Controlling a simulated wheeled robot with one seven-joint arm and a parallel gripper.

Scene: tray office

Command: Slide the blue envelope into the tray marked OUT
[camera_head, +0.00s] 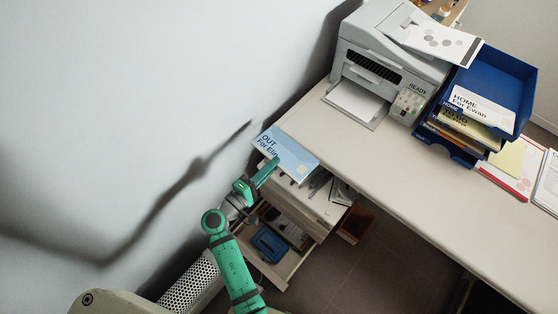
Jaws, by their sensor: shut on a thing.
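The light blue envelope (287,154) bears the words OUT and For Elin, the end of the name unclear. It is by the wall at the desk's left end, above the drawer unit. My green gripper (268,170) is shut on its lower left edge; the fingertips are partly hard to make out. The stack of dark blue trays (497,77) stands far to the right, beyond the printer. Small labels on its front include HOME and TO DO; the lowest label is too small to read surely. The lowest tray (457,153) juts out at the bottom.
A grey printer (392,55) with paper (355,101) in its front stands between envelope and trays. Open drawers (290,262) below my gripper hold small items and a blue box (270,243). Papers (515,165) lie right of the trays. The desk front (420,195) is clear.

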